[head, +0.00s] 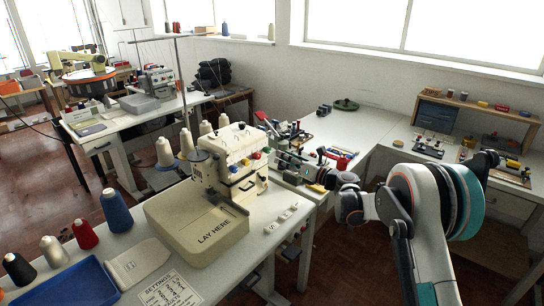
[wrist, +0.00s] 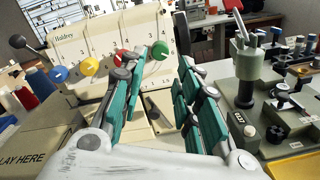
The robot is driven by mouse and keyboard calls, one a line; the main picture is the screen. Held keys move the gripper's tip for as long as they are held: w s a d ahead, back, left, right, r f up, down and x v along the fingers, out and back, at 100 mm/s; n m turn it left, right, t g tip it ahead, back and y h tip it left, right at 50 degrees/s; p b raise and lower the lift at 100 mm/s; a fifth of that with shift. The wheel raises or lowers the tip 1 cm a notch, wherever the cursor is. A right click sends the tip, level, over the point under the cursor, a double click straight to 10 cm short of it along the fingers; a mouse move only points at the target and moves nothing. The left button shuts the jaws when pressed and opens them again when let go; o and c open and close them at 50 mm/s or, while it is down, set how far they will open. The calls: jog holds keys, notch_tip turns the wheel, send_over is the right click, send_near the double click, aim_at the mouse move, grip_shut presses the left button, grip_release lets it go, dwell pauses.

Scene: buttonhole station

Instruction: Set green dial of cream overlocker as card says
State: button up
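The cream overlocker (head: 228,165) stands on the white table, with a plate marked LAY HERE. In the wrist view its face (wrist: 110,40) carries yellow (wrist: 90,66), blue (wrist: 59,74), red (wrist: 120,54) and green (wrist: 160,50) dials beside printed number scales. My gripper (wrist: 157,68) is open, its teal fingers spread to either side below the green dial; I cannot tell whether either touches it.
Blue (head: 116,212), red (head: 84,234) and black (head: 19,269) thread spools and a blue tray (head: 65,284) stand left of the overlocker. White cones are behind it. A grey-green machine with a lever (wrist: 247,60) stands close on the right in the wrist view.

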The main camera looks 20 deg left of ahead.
aim_at(269, 151)
jog(key=b+x, duration=0.1)
jog(key=x, duration=0.6)
jog(key=shift+c, duration=0.5)
grip_shut()
